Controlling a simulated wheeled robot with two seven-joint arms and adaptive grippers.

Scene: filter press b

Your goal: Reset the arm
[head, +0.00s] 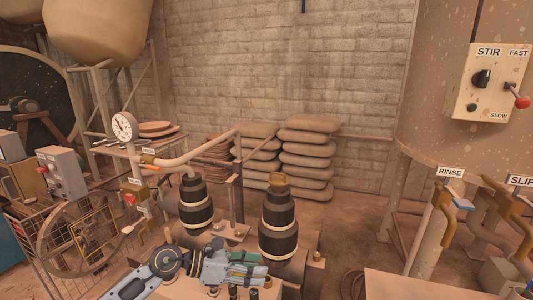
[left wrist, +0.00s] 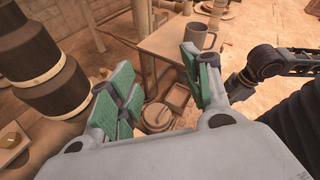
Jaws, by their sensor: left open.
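My left arm comes in at the bottom of the head view, and its gripper (head: 245,269) is in front of the two black ribbed, stepped cylinders. The left wrist view shows the same gripper (left wrist: 160,95) with its green-padded fingers spread apart and nothing between them. Past the gap are the floor and a small round container (left wrist: 157,117). The right gripper cannot be made out in either view.
The left cylinder (head: 195,214) and right cylinder (head: 278,232) stand close behind the gripper. A pale tabletop (head: 420,288) is at lower right. In the left wrist view, a grey mug (left wrist: 200,37) stands on a table. A handwheel (head: 75,238) is at left.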

